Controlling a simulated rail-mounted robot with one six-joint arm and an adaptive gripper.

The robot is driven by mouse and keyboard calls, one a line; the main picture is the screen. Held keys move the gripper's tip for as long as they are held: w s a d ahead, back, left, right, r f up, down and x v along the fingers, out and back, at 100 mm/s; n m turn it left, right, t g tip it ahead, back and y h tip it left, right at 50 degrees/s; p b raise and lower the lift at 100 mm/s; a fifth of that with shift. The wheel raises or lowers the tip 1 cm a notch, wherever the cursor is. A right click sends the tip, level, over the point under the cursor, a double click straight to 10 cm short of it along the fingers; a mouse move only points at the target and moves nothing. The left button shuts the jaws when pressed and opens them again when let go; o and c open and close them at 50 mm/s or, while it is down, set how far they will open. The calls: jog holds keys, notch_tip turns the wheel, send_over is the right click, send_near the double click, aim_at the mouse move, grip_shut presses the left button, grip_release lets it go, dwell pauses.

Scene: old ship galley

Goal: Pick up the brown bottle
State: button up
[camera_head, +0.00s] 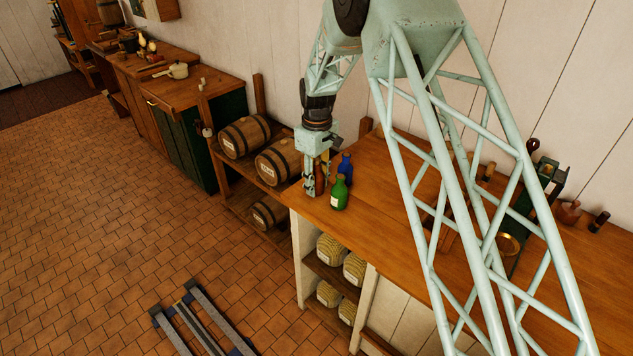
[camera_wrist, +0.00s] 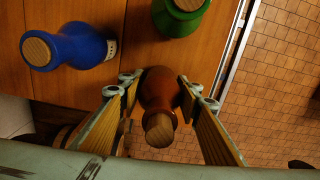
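The brown bottle (camera_wrist: 160,97) stands between the two fingers of my gripper (camera_wrist: 160,85) in the wrist view, its cork pointing toward the camera. The fingers flank the bottle closely on both sides; whether they press on it cannot be told. In the head view my gripper (camera_head: 315,188) points down at the near left corner of the wooden counter (camera_head: 377,225). The brown bottle (camera_head: 321,173) is mostly hidden there behind the fingers.
A green bottle (camera_head: 339,194) and a blue bottle (camera_head: 346,168) stand close to the right of my gripper. They also show in the wrist view, green (camera_wrist: 181,14) and blue (camera_wrist: 68,48). The counter's edge is close by. Barrels (camera_head: 279,161) lie on a rack to the left.

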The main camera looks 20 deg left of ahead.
aim_at(316, 160)
jog(key=c, duration=0.5)
jog(key=shift+o, duration=0.2)
jog(key=shift+r, duration=0.2)
jog(key=shift+r, duration=4.85)
jog(key=shift+a, duration=0.1)
